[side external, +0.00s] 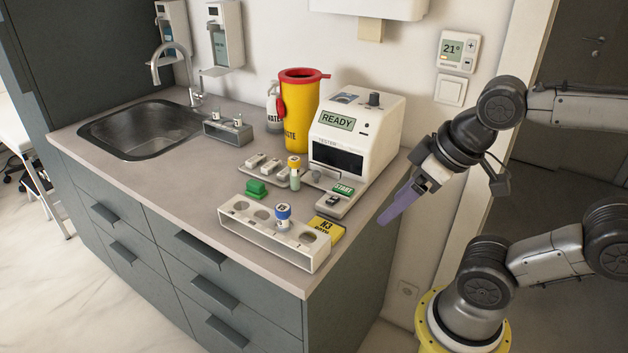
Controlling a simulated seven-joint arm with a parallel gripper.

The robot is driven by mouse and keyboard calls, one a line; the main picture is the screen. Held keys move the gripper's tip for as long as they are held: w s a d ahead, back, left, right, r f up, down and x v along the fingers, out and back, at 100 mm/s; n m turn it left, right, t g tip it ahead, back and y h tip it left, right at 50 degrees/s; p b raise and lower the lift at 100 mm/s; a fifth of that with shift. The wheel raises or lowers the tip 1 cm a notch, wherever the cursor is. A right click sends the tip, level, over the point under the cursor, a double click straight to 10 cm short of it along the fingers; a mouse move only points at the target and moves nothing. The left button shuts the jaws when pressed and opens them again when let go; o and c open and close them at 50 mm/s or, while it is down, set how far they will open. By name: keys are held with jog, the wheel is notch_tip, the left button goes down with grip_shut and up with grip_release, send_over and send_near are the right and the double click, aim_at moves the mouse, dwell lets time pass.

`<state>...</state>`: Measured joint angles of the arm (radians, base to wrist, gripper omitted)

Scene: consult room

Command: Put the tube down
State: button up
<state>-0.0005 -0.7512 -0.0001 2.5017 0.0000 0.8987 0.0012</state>
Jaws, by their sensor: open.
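A tube with a blue cap (283,215) stands upright in a hole of the long white rack (262,244) at the counter's front edge. Another tube, with a yellow cap (295,174), stands upright in front of the white tester marked READY (357,137). My gripper (388,216) is to the right of the counter, with its purple fingers pointing down and left. It is open, and I see nothing between the fingers, though they overlap from this side. It is apart from both tubes.
A green block (256,188), a yellow H3 box (325,229) and a START button (344,189) are near the rack. A yellow waste bin (299,115) stands behind. A small grey rack (228,131) sits by the sink (140,130). The counter's left front is clear.

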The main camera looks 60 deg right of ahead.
jog(key=w+d+r+t, duration=0.1)
jog(key=w+r+t, duration=0.15)
jog(key=w, duration=0.25)
jog(key=w+d+r+t+h, duration=0.1)
jog(key=w+d+t, duration=0.15)
jog(key=w, duration=0.25)
jog(key=w+r+t, duration=0.1)
jog(key=w+t, duration=0.2)
jog(key=w, duration=0.3)
jog(key=m+h, duration=0.1)
jog(key=m, duration=0.1)
send_near(298, 161)
jog(key=s+a, duration=0.1)
jog(key=s, duration=0.1)
jog(key=shift+w+d+r+h, duration=0.1)
jog(key=shift+d+r+h, duration=0.2)
jog(key=shift+r, duration=0.05)
jog(key=x, duration=0.8)
jog(key=shift+f, duration=0.1)
jog(key=shift+x, duration=2.7)
jog(key=shift+a, duration=0.15)
